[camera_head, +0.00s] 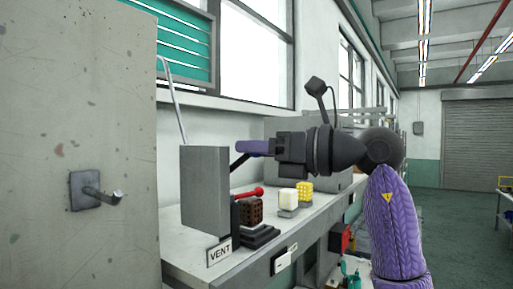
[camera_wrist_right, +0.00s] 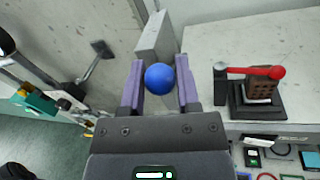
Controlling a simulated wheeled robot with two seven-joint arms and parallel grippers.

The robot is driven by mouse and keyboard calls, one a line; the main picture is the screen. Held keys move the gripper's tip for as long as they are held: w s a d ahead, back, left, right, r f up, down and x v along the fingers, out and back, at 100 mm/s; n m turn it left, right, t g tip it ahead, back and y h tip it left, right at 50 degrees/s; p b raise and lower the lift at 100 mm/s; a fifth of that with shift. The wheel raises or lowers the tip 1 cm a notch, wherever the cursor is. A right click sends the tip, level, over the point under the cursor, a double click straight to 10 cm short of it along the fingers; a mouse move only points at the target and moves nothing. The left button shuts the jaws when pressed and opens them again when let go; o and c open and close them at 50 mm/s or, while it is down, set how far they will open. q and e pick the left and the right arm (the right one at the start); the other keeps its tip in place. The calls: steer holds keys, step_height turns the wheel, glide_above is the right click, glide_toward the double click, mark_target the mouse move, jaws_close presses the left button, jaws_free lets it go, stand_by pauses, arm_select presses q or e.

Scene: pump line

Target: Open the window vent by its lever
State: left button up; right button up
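The vent (camera_head: 178,45) is a green slatted panel high in the window, with thin bright lines between its slats. A pale rod (camera_head: 175,98) runs down from it. A dark lever stem (camera_head: 238,163) shows below the fingertips in the head view. My left gripper is out of view.
A grey box (camera_head: 205,190) stands close by the fingertips. A large grey panel (camera_head: 75,120) with a hooked handle (camera_head: 97,194) fills the left.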

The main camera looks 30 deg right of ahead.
jaws_close()
stand_by(1.0)
